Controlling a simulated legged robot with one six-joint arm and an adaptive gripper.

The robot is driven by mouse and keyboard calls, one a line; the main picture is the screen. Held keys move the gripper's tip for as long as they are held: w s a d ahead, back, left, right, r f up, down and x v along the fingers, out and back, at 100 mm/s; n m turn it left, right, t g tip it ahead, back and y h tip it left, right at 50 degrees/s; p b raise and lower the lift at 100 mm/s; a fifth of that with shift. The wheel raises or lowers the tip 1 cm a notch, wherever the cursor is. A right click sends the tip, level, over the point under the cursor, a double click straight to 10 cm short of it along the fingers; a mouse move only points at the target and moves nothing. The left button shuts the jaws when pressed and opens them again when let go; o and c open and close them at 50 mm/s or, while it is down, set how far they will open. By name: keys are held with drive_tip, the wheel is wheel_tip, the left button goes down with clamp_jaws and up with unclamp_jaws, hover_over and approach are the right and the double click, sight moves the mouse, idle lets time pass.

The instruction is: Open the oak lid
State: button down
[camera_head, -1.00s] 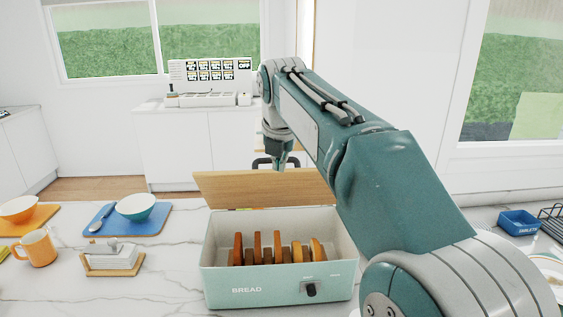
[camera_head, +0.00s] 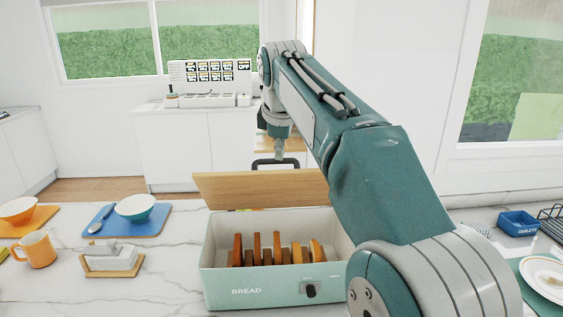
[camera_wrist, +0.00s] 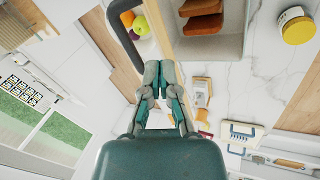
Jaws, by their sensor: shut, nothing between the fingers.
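The oak lid (camera_head: 262,189) stands raised at the back of the pale green bread box (camera_head: 232,279), leaning backward, with the box open below it. Several brown and orange bread slices (camera_head: 278,250) stand inside. A dark handle (camera_head: 275,163) shows just above the lid's top edge. My gripper (camera_head: 278,152) is above and behind the lid; it looks apart from it, though the handle is close. In the wrist view my gripper (camera_wrist: 160,66) has its fingers together and empty, near the dark handle (camera_wrist: 118,22) and the box's edge.
At left are an orange mug (camera_head: 38,248), a butter dish (camera_head: 112,257), and a blue tray (camera_head: 155,222) with a bowl. At right are a small blue box (camera_head: 517,223) and a plate (camera_head: 546,277).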

sight(275, 182)
wheel_tip(275, 182, up, 4)
drive_tip(key=m, duration=3.3)
drive_tip(key=x, duration=1)
drive_tip(key=shift+w+d+r, duration=0.2)
drive_tip(key=shift+w+d, duration=0.2)
